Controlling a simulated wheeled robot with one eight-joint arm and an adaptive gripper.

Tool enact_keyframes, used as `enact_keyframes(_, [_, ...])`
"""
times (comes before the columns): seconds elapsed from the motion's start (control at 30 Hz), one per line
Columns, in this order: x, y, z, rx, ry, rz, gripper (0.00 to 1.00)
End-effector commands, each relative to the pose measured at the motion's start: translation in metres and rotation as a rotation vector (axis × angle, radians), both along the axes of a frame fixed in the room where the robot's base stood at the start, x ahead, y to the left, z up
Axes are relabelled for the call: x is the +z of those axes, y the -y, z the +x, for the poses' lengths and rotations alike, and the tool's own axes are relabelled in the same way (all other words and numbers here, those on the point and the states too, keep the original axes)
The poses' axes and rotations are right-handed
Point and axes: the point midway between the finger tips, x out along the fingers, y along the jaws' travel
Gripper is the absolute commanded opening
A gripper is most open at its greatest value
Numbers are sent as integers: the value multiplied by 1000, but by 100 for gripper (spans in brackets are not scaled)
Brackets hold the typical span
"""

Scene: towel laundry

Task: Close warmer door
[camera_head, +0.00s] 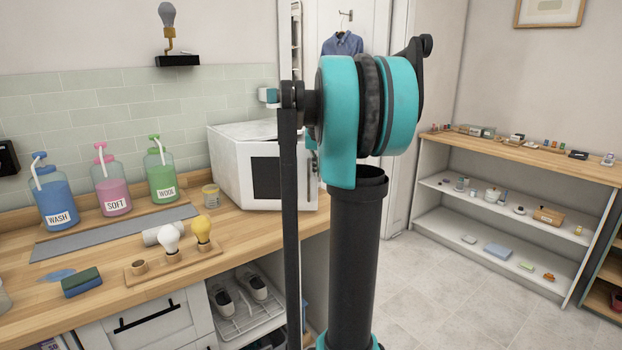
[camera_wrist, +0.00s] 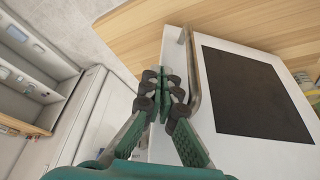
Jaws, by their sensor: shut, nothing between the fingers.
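The warmer (camera_head: 228,165) is a white box standing on the wooden counter, left of my arm in the head view. Its white door (camera_head: 246,192) has a dark square window and faces the front right. My arm hides part of its right side, and I cannot tell whether the door is fully flush. In the wrist view the door (camera_wrist: 207,125) fills the right side, with a metal bar handle (camera_wrist: 192,75) along its left edge. My gripper (camera_wrist: 167,82) is shut and empty, just left of the handle. Whether it touches is unclear.
On the counter (camera_head: 215,235) are several soap bottles (camera_head: 112,190), a small tub (camera_head: 211,195), a bulb holder (camera_head: 180,265) and a sponge (camera_head: 82,281). A white shelf unit (camera_head: 480,215) stands at the right. The floor (camera_head: 440,290) between is clear.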

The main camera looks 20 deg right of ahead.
Motion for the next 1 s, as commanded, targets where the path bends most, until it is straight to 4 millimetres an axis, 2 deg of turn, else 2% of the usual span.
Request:
enact_keyframes(0.03, [0, 8, 13, 40, 0, 1, 0])
enact_keyframes(0.2, [0, 23, 53, 196, -1, 0, 0])
enact_keyframes(0.5, [0, 32, 110, 413, -1, 0, 0])
enact_keyframes(0.7, [0, 33, 132, 498, -2, 0, 0])
enact_keyframes(1.0, [0, 32, 144, 544, -2, 0, 0])
